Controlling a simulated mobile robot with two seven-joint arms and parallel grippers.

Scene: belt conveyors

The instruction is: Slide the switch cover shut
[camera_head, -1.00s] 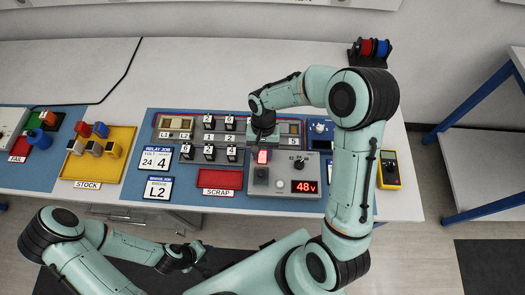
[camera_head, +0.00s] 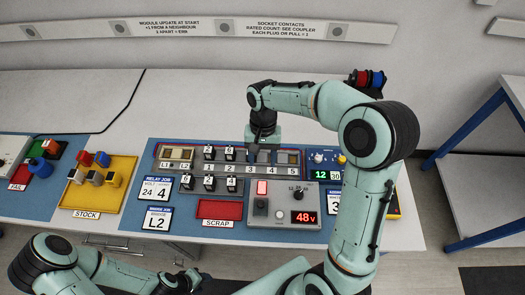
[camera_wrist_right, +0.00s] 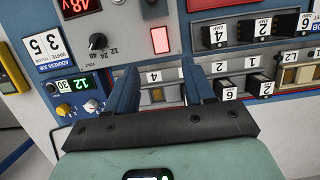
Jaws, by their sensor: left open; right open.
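The long rack (camera_head: 228,168) at the back of the blue mat has numbered bays and a tan L1/L2 section (camera_head: 176,155) at its left end. I cannot tell which part is the switch cover. My right gripper (camera_head: 262,148) is over the rack near bays 3 and 4, hiding part of it. In the right wrist view its fingers (camera_wrist_right: 162,88) are apart with nothing between them; the rack's bays (camera_wrist_right: 158,96) show behind. I cannot tell whether they touch the rack. My left gripper (camera_head: 182,282) is empty, low at the front, away from the table.
A grey control box (camera_head: 285,210) with a red lamp, knob and 48 V display stands before the rack. An address box (camera_head: 325,165) showing 12 is right of it. A red scrap tray (camera_head: 219,212) and yellow stock tray (camera_head: 103,188) lie left. Black modules (camera_head: 209,184) line the rack.

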